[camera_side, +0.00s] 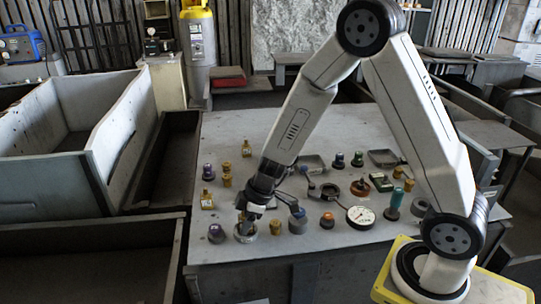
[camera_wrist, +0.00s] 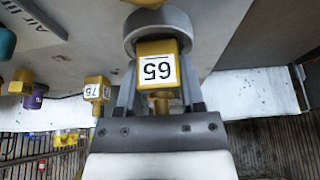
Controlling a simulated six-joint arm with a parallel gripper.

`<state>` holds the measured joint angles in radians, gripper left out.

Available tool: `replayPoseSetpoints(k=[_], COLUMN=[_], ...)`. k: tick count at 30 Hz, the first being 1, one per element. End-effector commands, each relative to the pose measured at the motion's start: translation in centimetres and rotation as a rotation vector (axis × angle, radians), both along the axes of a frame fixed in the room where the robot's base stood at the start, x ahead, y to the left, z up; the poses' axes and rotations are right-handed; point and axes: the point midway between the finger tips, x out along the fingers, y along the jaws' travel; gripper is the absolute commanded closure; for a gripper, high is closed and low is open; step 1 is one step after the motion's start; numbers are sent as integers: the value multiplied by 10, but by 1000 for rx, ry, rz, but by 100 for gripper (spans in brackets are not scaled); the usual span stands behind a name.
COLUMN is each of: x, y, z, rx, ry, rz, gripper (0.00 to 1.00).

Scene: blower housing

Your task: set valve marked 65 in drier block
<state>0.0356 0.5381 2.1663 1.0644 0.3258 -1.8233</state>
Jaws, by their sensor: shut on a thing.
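My gripper (camera_side: 244,218) is low over the front left part of the table in the side view. In the wrist view my gripper (camera_wrist: 158,92) is shut on a yellow valve (camera_wrist: 156,48) with a white label marked 65. The valve is right at a round grey block (camera_wrist: 198,32); they overlap in the picture, and I cannot tell whether the valve is seated. In the side view the round grey block (camera_side: 245,237) stands directly under my gripper, whose fingers hide most of the held valve.
A yellow valve marked 75 (camera_wrist: 97,90) stands to the left in the wrist view. A purple-topped part (camera_side: 216,232) and an orange part (camera_side: 276,227) flank the block. A white-faced gauge (camera_side: 361,216) lies further right. Several small fittings crowd the table.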

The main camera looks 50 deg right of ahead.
Motion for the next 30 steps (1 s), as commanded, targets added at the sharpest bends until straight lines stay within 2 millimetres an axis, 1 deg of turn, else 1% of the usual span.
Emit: replayPoseSetpoints(k=[18,28,29,30], x=[0,1,1,1], y=[0,0,0,0], z=[0,-3,-3,-3], rx=[0,0,0,1], ry=[-1,-1,-1,-2], rz=[0,-1,-1,0], gripper=[100,100,47,34])
